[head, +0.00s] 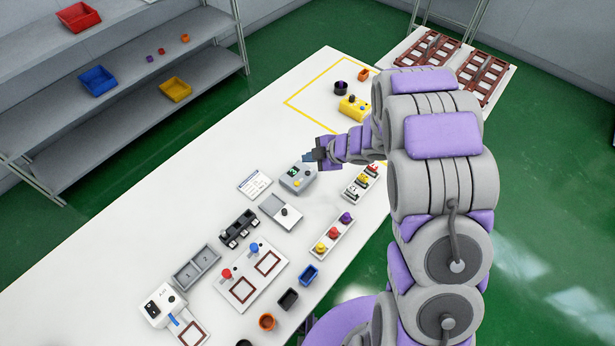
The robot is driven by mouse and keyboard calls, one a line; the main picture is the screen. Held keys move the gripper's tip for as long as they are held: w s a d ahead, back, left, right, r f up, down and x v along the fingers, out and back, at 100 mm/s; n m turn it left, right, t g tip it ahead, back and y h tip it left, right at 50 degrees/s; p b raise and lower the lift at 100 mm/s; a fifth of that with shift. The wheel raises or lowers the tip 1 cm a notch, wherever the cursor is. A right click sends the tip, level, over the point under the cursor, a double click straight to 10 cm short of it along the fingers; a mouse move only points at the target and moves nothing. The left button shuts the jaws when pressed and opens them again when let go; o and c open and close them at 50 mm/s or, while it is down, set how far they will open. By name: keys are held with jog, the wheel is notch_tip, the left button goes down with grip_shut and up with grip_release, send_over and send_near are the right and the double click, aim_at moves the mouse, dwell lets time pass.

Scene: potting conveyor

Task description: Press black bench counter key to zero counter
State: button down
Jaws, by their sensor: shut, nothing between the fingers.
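A small grey box (298,181) with a dark green-lit display (294,172) lies on the white bench; it looks like the bench counter. A yellow key (297,184) shows on its front part. I cannot make out a black key on it at this size. My gripper (308,158) is shut and empty, reaching in from the right. In the picture its tip sits just beyond the box's upper right edge, seemingly above the bench; whether it touches anything cannot be told.
A white card (254,184) and a plate with a black knob (284,212) lie close by. A strip with colored buttons (333,237) and a rack of small items (362,184) are nearby. A yellow box (354,108) stands farther back. The bench's left side is clear.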

aim_at(310, 174)
jog(key=shift+f+b, duration=1.25)
jog(key=shift+f, duration=0.9)
jog(key=shift+f, duration=0.15)
jog(key=shift+f, duration=0.2)
jog(key=shift+f, duration=0.4)
dwell(0.9)
jog(key=shift+r, duration=0.2)
jog(key=shift+r+p, duration=0.65)
notch_tip(310, 174, up, 5)
jog(key=p, duration=0.4)
jog(key=shift+p, duration=0.4)
